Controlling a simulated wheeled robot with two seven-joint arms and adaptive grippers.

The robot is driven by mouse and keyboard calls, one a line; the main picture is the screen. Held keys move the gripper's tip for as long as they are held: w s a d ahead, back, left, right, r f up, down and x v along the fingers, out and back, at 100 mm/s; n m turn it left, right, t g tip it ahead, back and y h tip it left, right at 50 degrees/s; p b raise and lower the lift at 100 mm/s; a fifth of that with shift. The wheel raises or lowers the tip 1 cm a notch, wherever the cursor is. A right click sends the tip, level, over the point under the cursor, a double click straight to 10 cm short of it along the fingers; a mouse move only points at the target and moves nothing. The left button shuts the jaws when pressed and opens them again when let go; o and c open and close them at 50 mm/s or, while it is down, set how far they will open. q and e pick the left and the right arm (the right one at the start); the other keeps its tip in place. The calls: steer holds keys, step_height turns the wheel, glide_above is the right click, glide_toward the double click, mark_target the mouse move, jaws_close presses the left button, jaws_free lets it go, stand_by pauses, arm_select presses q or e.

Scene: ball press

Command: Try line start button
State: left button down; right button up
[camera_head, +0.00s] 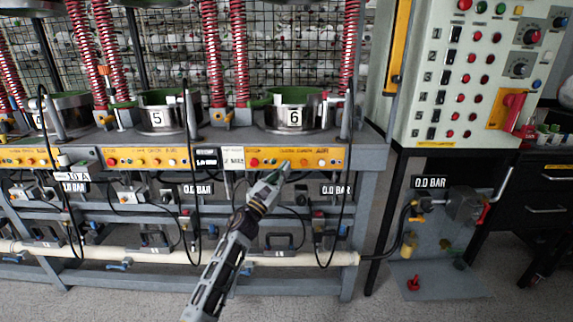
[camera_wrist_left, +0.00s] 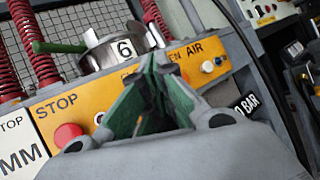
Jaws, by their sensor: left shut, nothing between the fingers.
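A yellow button panel (camera_head: 318,158) runs along the press bench below the pot marked 6 (camera_head: 293,113). In the left wrist view the panel (camera_wrist_left: 83,92) carries a red button (camera_wrist_left: 68,137) beside the word STOP, and a pale button (camera_wrist_left: 207,67) near the word AIR. No start label can be read; my fingers cover the panel's middle. My left gripper (camera_head: 282,169) is shut and empty, its green fingertips in front of the panel under pot 6. They also show in the left wrist view (camera_wrist_left: 155,66). Contact with a button cannot be told. My right gripper is out of view.
Pot 5 (camera_head: 157,118) and its own panel stand to the left. A pale control cabinet (camera_head: 462,80) with many buttons stands at the right. Black cables (camera_head: 344,190) hang before the bench, and a white pipe (camera_head: 180,253) runs low. Bare floor lies in front.

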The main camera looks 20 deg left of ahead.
arm_select(q)
steer(key=s, duration=0.1)
steer(key=s+d, duration=0.1)
steer(key=s, duration=0.1)
stand_by(0.4)
steer(key=shift+a+f, duration=0.1)
steer(key=shift+a, duration=0.05)
stand_by(0.4)
